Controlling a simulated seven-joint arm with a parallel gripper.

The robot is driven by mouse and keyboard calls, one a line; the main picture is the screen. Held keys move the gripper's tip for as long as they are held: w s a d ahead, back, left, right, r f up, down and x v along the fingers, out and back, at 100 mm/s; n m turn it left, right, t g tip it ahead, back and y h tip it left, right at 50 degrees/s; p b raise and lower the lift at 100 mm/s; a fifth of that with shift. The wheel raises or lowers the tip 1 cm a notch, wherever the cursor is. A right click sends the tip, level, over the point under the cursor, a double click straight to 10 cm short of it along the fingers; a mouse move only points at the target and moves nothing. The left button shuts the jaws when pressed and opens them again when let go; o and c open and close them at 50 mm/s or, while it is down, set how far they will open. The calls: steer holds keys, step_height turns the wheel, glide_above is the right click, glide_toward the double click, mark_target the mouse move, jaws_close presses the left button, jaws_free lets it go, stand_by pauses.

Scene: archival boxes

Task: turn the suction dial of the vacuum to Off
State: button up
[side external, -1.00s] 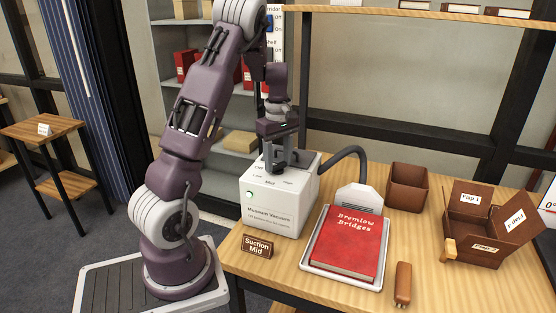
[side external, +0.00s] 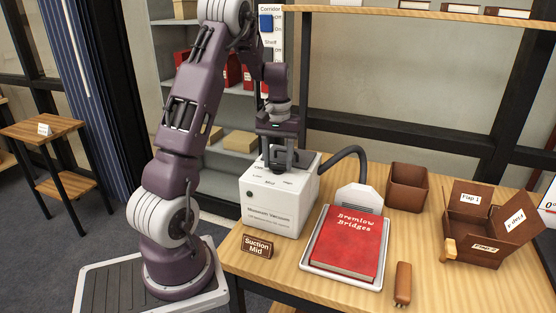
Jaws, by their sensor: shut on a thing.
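The vacuum (side external: 275,208) is a white box at the table's left end, with Low, Mid and High marked on its top near the front edge. My gripper (side external: 283,168) is pointing down at the top of the vacuum and is shut on the suction dial. The fingers hide the dial, so its pointer cannot be read. The small indicator light (side external: 250,194) on the vacuum's front is dark. A brown sign (side external: 257,246) reading "Suction Mid" stands on the table in front of the vacuum.
A dark hose (side external: 348,152) runs from the vacuum to a white nozzle (side external: 357,198) by a tray holding a red book (side external: 348,242). A brown bin (side external: 407,187), a flapped box (side external: 487,225) and a brown-handled tool (side external: 403,283) lie to the right.

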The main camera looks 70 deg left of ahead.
mark_target(278, 164)
steer(key=shift+m, duration=0.9)
steer(key=o, duration=1.4)
steer(key=shift+c, duration=0.2)
step_height(278, 164, up, 7)
steer(key=shift+r, duration=0.1)
steer(key=shift+d, duration=0.1)
